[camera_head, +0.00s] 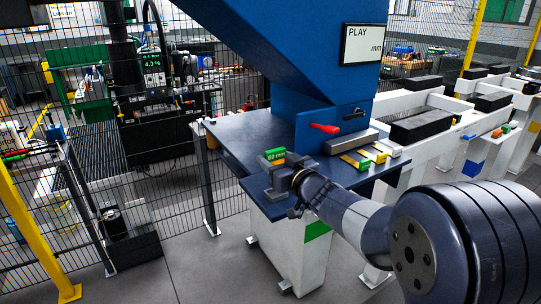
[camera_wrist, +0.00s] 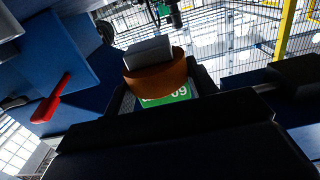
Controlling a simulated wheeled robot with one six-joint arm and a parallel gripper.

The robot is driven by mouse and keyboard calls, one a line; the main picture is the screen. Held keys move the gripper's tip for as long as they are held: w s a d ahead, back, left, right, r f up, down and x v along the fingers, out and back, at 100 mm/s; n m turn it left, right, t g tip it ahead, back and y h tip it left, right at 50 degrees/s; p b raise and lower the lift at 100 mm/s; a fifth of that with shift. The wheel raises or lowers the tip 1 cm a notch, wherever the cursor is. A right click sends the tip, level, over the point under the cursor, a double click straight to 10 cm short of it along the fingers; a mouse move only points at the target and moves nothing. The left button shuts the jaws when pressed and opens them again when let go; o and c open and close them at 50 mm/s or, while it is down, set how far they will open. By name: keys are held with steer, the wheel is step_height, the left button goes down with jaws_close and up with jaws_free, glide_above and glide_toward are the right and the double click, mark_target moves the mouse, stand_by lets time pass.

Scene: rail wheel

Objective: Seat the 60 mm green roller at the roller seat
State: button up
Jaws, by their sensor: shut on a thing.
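The green roller (camera_head: 274,154), marked 60 mm, is at my gripper (camera_head: 277,168) above the dark blue table, left of the blue machine column. In the wrist view, its green face (camera_wrist: 168,97) shows an upside-down 60 between the dark jaws of my gripper (camera_wrist: 163,92). An orange-brown curved part (camera_wrist: 156,74) with a grey block (camera_wrist: 148,52) beyond it lies just past the green face. My gripper is shut on the roller. I cannot make out the roller seat for certain in either view.
The blue machine column (camera_head: 330,85) carries a red lever (camera_head: 324,128) and a PLAY mm display (camera_head: 363,44). Right on the table (camera_head: 235,140) are a grey block (camera_head: 347,142) and several green and yellow pieces (camera_head: 373,153). Wire fencing stands behind. The table's left part is clear.

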steer(key=shift+s+d+r, duration=0.1)
steer(key=shift+s+d, duration=0.05)
steer(key=shift+s, duration=0.05)
steer(key=shift+f, duration=0.35)
steer(key=shift+f+b, duration=2)
steer(key=shift+f, duration=0.2)
steer(key=shift+f, duration=0.15)
steer(key=shift+f, duration=0.35)
steer(key=shift+f+b, duration=0.6)
steer(key=shift+b, duration=0.15)
steer(key=o, duration=1.1)
steer(key=shift+o, duration=0.2)
